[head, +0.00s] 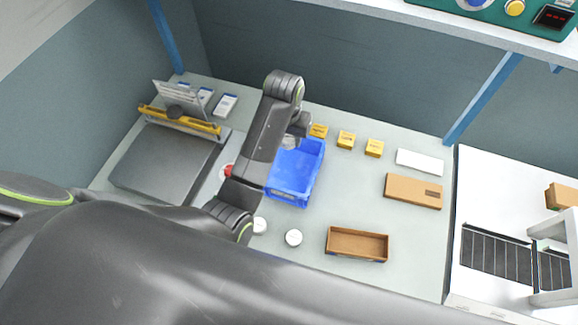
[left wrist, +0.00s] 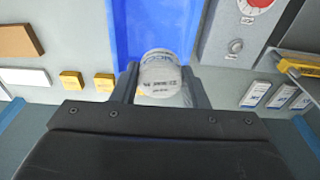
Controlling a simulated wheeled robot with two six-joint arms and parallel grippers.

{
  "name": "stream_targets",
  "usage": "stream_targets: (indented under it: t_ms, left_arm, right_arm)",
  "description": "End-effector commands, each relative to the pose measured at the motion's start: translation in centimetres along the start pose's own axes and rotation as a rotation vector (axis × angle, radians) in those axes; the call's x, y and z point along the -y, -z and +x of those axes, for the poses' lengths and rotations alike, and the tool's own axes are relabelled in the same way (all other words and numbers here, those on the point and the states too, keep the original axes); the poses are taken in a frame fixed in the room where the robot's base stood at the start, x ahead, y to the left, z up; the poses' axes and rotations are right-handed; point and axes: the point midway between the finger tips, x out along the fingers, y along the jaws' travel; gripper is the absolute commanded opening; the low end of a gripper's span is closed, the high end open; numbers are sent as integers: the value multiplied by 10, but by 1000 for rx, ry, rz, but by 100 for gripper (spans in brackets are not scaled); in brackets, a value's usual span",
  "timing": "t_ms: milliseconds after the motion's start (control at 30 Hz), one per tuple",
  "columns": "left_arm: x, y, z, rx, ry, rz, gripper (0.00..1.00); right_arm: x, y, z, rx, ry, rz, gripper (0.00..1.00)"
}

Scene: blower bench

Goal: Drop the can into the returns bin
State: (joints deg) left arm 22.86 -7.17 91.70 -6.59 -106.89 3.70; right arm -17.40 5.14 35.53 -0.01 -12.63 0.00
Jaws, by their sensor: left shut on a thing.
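The blue bin (head: 312,172) stands in the middle of the bench, partly hidden by my left arm. It also shows in the left wrist view (left wrist: 150,22). My left gripper (head: 294,136) is over the far end of the bin. It is shut on a pale grey-white can (left wrist: 160,74) with small blue lettering, held between its two fingers. In the head view only a bit of the can (head: 290,143) shows. The left wrist view has the bin behind the can. The height of the can above the bin floor is hard to tell. My right gripper is not in view.
Several yellow boxes (head: 346,139) stand behind and right of the bin. A cardboard box (head: 413,191), an open brown tray (head: 357,258) and a white round lid (head: 293,238) lie to the right and front. A grey machine (head: 165,165) stands left.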

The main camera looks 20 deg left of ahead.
Motion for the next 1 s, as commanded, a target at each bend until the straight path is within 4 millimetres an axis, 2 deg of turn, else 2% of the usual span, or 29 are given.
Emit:
stream_targets:
  t_ms: [500,900,933,1000]
  left_arm:
    - [0,-6,52,2,0,1,17]
    - [0,-7,58,0,0,1,17]
    - [0,-7,58,0,0,1,44]
    - [0,-7,58,0,0,1,53]
  right_arm:
    - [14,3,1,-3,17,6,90]
    - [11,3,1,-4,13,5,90]
    - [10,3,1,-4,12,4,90]
    - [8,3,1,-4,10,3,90]
